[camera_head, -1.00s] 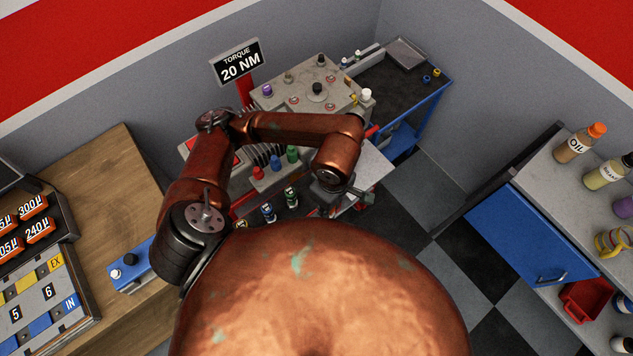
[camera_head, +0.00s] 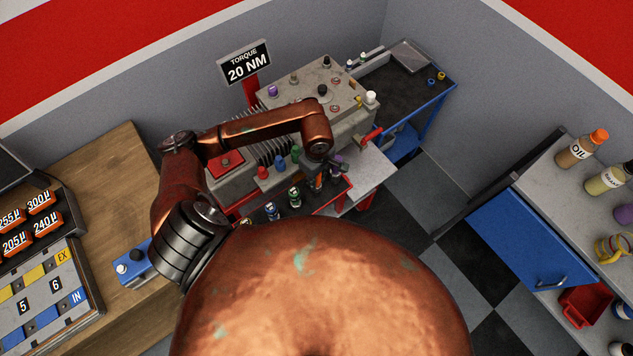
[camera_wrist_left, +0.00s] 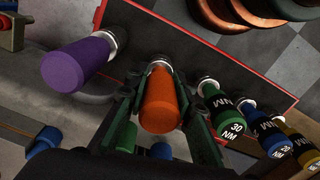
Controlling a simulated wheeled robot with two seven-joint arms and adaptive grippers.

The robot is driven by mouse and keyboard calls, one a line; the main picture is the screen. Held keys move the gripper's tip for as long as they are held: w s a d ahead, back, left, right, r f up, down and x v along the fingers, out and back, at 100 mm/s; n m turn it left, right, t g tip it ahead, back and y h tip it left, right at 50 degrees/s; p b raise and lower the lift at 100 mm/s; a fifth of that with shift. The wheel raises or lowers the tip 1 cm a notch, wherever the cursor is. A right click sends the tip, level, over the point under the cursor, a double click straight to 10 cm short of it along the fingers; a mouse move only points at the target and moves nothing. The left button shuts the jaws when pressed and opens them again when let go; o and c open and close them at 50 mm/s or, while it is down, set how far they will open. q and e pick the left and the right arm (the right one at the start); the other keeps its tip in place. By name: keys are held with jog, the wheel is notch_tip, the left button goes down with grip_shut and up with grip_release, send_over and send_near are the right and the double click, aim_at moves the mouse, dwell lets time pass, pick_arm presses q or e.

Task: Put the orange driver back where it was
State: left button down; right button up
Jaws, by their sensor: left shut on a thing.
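The orange driver (camera_wrist_left: 160,105) is between the two fingers of my left gripper (camera_wrist_left: 159,92) in the left wrist view, handle toward the camera. My left gripper (camera_head: 324,169) is shut on it over the red-edged tray (camera_head: 336,197) in the head view, where a little of the orange driver (camera_head: 319,182) shows. Its silver collar lies over the tray, in line with the other drivers; I cannot tell whether its tip is seated. A purple driver (camera_wrist_left: 78,64) stands on one side, a green 30 NM driver (camera_wrist_left: 226,118) on the other. My right gripper is not in view.
The grey engine block (camera_head: 315,90) with coloured caps is just behind. A red-handled part (camera_head: 371,134) sticks out to the right.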

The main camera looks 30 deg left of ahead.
pick_arm(q)
jog(key=shift+s+d+f, duration=0.1)
jog(key=shift+f, duration=1.05)
jog(key=shift+f, duration=0.1)
jog(key=shift+f, duration=0.1)
jog(key=c, duration=1.7)
grip_release()
jog(key=shift+o, duration=0.2)
jog(key=shift+r, duration=0.2)
notch_tip(320, 180, up, 12)
jog(key=shift+r+b, duration=0.1)
jog(key=shift+b, duration=0.35)
